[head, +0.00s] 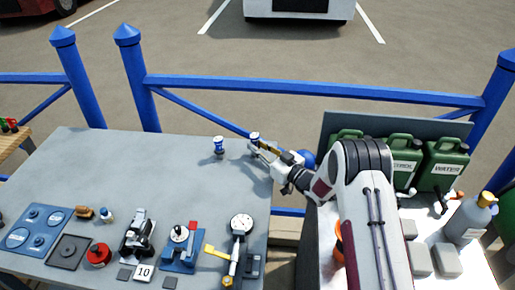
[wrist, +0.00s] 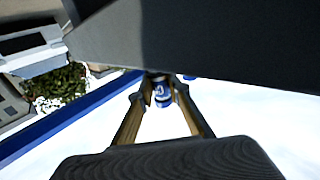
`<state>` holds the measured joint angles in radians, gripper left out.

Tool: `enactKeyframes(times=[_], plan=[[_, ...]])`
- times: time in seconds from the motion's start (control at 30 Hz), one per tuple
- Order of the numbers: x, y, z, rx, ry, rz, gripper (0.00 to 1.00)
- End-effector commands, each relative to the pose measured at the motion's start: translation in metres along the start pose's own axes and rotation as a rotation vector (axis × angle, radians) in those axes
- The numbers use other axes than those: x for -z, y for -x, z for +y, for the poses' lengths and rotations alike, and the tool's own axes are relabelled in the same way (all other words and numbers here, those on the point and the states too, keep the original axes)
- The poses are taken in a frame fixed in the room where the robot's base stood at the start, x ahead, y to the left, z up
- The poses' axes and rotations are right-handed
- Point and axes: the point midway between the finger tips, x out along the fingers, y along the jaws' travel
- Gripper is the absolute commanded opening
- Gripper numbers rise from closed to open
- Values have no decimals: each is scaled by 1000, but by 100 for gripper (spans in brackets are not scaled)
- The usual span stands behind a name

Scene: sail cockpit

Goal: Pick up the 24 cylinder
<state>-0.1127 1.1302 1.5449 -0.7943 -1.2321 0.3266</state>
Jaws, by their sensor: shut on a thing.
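A small blue and white cylinder (head: 255,136) is at the back right of the grey table, between the fingertips of my gripper (head: 258,145). In the wrist view this cylinder (wrist: 162,94) sits between the two fingers, which are shut on it. A pale mark shows on its side, but I cannot read it as a number. Whether its base touches the table is hidden. A second, similar cylinder (head: 219,145) stands upright on the table to the left, apart from my gripper.
The grey table (head: 140,170) is clear at its back left. Along its front are blue plates (head: 38,228), a red round part (head: 98,254), a dial gauge (head: 241,224) and a card marked 10 (head: 144,272). Green jerrycans (head: 443,162) stand right. A blue railing (head: 300,88) runs behind.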

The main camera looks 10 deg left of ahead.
Motion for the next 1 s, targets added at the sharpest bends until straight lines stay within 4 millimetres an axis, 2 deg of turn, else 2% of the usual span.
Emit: enactKeyframes(times=[0.6, 0.8, 1.0], plan=[[73, 0, 0, 1, 2, 2, 0], [87, 0, 0, 0, 0, 1, 0], [90, 0, 0, 0, 0, 0, 0]])
